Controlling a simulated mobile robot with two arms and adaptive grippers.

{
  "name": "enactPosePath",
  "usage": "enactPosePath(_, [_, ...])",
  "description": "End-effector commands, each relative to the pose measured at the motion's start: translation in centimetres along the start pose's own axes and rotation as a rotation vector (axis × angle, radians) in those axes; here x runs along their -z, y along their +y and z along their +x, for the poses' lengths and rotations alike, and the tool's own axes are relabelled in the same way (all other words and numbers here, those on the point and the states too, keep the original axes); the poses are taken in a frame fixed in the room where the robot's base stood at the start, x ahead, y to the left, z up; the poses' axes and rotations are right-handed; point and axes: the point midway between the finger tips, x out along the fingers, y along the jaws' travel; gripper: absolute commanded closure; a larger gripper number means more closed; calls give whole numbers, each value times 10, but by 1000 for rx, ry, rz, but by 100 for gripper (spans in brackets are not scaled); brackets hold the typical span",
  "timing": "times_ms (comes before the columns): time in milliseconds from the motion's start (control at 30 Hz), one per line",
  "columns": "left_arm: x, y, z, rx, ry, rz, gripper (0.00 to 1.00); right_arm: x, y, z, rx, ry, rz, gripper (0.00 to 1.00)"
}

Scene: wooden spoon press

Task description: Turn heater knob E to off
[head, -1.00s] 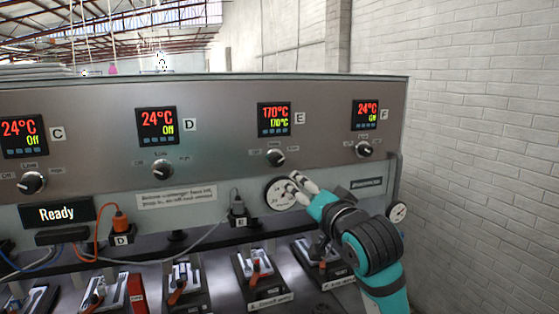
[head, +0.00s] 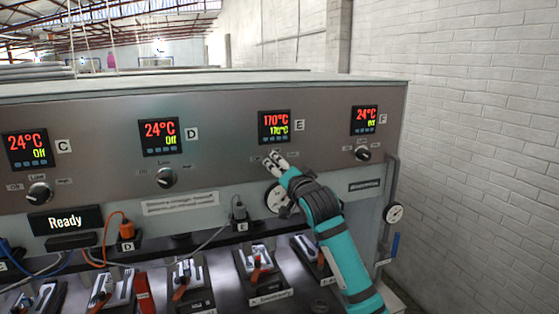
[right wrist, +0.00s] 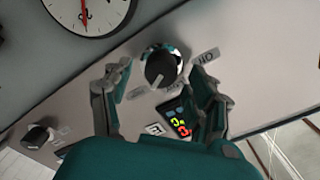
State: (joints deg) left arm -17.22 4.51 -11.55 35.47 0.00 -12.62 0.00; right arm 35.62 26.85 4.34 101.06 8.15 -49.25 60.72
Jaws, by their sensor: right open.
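Heater knob E is hidden behind my right gripper (head: 273,163) in the head view, under the display for E (head: 274,127), which reads 170°C in red and in yellow-green. In the right wrist view, the round black knob E (right wrist: 161,67) sits between the two open fingers of my right gripper (right wrist: 158,76). One finger is on each side of it. I cannot tell whether either touches it. A pale mark shows on the knob's face, toward the lower left. A small text label lies on either side of it. My left gripper is not in view.
Knobs C (head: 39,193), D (head: 166,178) and F (head: 362,153) stand in the same panel row. A round gauge (right wrist: 88,12) is close by knob E. Plugs, cables and several clamps (head: 258,262) are below the panel. A brick wall (head: 470,140) is at the right.

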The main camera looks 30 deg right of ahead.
Motion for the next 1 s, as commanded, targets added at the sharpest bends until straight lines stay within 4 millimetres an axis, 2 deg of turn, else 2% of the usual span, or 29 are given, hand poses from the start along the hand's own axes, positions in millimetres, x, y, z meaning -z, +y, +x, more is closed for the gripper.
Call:
enactPosePath(200, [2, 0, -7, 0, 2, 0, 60, 0, 0, 14, -1, 0, 0, 41])
enactPosePath(467, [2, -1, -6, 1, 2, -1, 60, 0, 0, 14, 0, 0, 0, 43])
enactPosePath(867, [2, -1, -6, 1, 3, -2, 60, 0, 0, 14, -1, 0, 0, 95])
enactPosePath(1000, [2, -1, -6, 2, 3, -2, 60, 0, 1, 14, -1, 0, -4, 96])
